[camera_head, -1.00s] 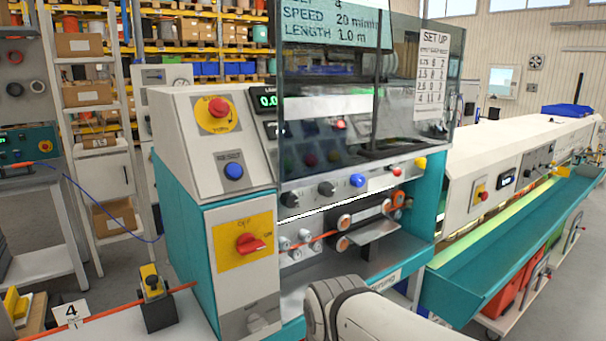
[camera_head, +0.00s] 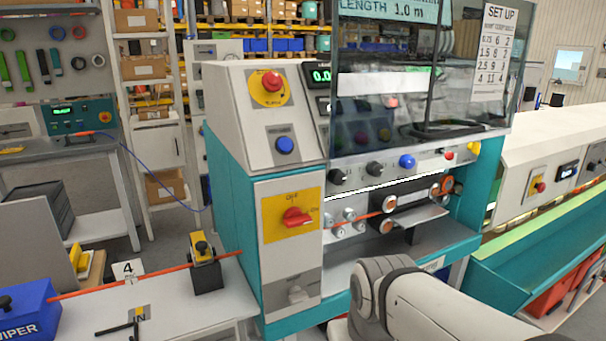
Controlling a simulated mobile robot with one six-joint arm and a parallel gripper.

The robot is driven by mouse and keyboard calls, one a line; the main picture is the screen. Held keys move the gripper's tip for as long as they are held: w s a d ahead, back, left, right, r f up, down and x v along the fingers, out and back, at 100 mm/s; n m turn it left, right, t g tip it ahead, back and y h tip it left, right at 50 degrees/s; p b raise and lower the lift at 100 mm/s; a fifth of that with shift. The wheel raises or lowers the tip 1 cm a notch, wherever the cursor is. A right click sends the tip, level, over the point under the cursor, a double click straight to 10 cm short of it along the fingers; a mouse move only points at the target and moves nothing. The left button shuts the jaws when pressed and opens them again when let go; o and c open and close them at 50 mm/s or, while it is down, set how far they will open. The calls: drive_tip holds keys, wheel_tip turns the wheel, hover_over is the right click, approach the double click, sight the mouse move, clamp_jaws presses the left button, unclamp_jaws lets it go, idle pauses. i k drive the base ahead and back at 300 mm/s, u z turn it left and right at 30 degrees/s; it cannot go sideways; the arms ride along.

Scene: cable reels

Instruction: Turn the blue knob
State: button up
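The blue knob (camera_head: 407,161) sits on the front strip of the teal and white machine, right of two black knobs (camera_head: 375,169) and left of a red button (camera_head: 449,155) and a yellow one (camera_head: 474,148). It is unobstructed, but its pointer is too small to read. A separate round blue button (camera_head: 284,145) is on the machine's left panel. My pale arm shows at the bottom, below and apart from the knob row; my gripper is not in view.
A clear tinted cover (camera_head: 400,100) hangs above the knob row. Below the row are rollers with an orange cable (camera_head: 373,214) and a metal ledge (camera_head: 408,218). A red rotary switch (camera_head: 296,217) is at left. A teal trough (camera_head: 540,250) extends right.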

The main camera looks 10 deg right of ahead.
sight(407, 162)
drive_tip(key=z, duration=0.15)
drive_tip(key=k, duration=0.9)
drive_tip(key=z, duration=0.7)
drive_tip(key=i, duration=1)
drive_tip(key=z, duration=0.05)
